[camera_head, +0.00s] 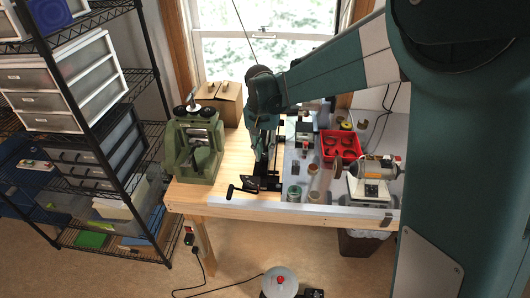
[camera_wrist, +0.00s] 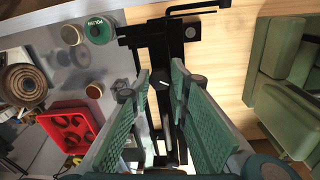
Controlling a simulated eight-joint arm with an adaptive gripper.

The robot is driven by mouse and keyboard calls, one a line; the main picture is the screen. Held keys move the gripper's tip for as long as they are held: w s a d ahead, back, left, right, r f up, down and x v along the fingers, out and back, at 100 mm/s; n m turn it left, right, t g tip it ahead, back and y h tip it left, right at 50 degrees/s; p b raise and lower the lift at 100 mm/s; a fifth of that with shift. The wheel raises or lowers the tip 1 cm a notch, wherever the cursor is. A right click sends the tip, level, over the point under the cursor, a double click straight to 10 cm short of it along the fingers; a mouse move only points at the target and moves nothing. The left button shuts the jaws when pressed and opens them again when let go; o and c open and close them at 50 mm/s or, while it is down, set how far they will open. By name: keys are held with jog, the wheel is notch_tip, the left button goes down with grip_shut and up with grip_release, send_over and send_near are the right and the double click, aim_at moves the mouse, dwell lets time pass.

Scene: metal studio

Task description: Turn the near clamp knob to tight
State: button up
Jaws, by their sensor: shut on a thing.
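A black clamp fixture (camera_wrist: 174,24) with a bent crank handle lies along the bench; its handle end (camera_head: 238,189) shows near the front edge in the head view. A small dark round knob (camera_wrist: 162,86) with a white pointer line sits on it between my fingertips in the wrist view. My gripper (camera_wrist: 159,77), with green ribbed fingers, is shut on this knob, one finger on each side. In the head view my gripper (camera_head: 263,152) points down over the fixture and hides the knob.
A green machine (camera_head: 193,150) and a cardboard box (camera_head: 219,97) stand left of the arm. A red tray (camera_head: 341,144), small jars (camera_head: 294,193) and a bench grinder (camera_head: 372,181) stand on the right. Bare wood (camera_head: 213,200) is clear at the front left.

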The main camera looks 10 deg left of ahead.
aim_at(263, 156)
jog(key=o, duration=0.9)
jog(key=shift+a, duration=0.1)
jog(key=shift+s+a+r, duration=0.1)
jog(key=shift+a+r, duration=0.05)
jog(key=shift+r, duration=2.85)
jog(key=shift+s+a+r, duration=0.1)
jog(key=shift+r, duration=2.85)
